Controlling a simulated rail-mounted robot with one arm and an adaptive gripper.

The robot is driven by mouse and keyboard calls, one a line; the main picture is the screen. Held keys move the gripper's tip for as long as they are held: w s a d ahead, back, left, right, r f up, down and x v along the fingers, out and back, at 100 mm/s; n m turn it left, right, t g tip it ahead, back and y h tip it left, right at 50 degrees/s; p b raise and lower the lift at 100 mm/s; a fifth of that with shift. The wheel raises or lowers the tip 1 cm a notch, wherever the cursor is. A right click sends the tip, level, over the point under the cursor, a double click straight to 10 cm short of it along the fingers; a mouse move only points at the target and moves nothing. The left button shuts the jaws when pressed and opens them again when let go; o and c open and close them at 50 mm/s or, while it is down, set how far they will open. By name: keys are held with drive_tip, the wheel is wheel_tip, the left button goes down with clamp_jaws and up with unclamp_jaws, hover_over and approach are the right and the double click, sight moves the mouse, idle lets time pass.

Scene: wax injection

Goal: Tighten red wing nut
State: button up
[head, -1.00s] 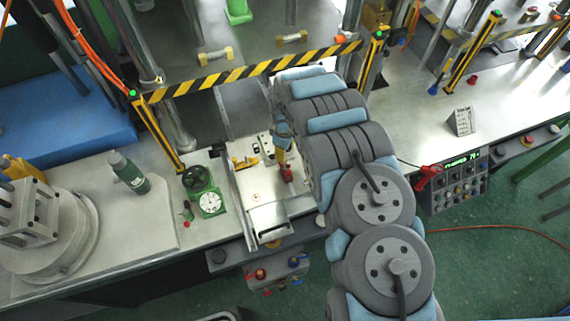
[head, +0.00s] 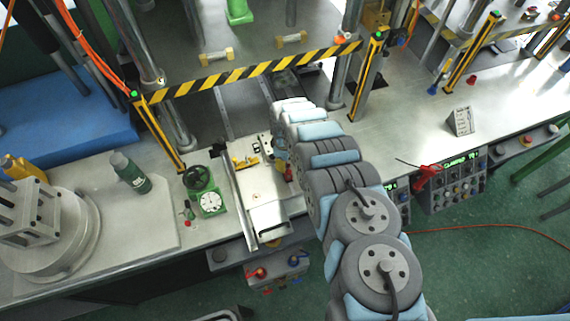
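A small red part, probably the red wing nut (head: 288,174), shows on the right side of the pale metal mould plate (head: 268,217) in the middle of the bench. A yellow piece (head: 246,162) sits on the same plate, left of it. My gripper (head: 281,161) is at the end of the arm, just above and beside the red part. The arm links hide much of the gripper. The fingers are too small to tell whether they are open or shut, or whether they touch the red part.
A black-and-yellow striped bar (head: 258,71) crosses behind the plate, between two yellow posts. A green dial gauge (head: 211,203) and a dark green bottle (head: 130,172) stand to the left. A control box (head: 456,185) is at the right front edge. The bench right of the arm is largely clear.

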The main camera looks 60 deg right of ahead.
drive_tip(key=shift+f, duration=1.2)
